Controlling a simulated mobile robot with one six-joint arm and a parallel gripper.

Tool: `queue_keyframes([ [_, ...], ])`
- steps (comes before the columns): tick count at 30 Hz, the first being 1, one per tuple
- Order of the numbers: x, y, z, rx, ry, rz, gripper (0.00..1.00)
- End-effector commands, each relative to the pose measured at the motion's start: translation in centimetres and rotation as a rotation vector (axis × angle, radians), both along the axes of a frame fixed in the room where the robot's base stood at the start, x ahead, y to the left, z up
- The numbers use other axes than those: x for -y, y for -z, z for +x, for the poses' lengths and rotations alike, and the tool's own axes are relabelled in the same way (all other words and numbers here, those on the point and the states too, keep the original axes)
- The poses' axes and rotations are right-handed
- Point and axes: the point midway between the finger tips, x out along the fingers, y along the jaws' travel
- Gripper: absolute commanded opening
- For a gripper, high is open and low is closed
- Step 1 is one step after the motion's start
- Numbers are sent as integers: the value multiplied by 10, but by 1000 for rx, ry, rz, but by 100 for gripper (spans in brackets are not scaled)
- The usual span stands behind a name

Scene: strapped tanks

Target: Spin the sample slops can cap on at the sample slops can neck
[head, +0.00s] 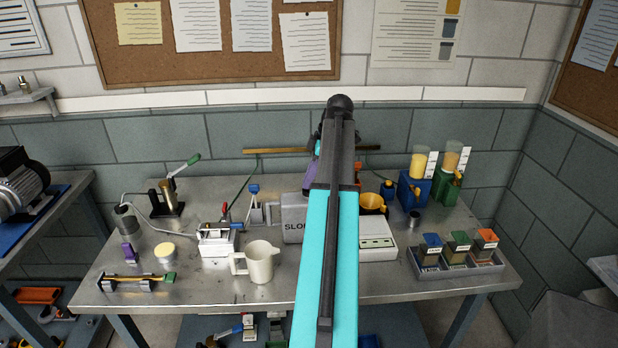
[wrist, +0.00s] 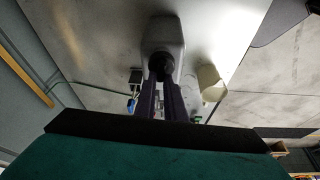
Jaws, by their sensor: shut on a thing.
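The sample slops can (head: 294,226) is a grey can lettered "SLOP…" on the bench, partly hidden behind my arm in the head view. In the wrist view the can (wrist: 164,32) lies just beyond my fingers. My gripper (wrist: 161,84) has purple fingers, shut on a dark round cap (wrist: 159,62) at the can's near end. The cap covers the neck from this angle, so I cannot tell whether it touches or how it sits. In the head view my arm hides the cap and neck; only a bit of purple finger shows.
A cream jug (head: 261,262) stands left of the can, near the front. A white device (head: 218,238) is farther left. A flat white box (head: 377,238) and a yellow funnel (head: 372,202) are to the right. A grey tray (head: 459,262) holds small containers at the right edge.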

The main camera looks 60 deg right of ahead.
Motion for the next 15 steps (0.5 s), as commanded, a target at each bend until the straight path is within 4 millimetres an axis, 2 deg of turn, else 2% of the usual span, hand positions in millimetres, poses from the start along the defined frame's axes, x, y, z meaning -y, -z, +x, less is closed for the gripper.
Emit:
queue_keyframes([
  [9, -1, -1, -1, 0, 230, -1, 0],
  [15, 0, 0, 0, 0, 304, -1, 0],
])
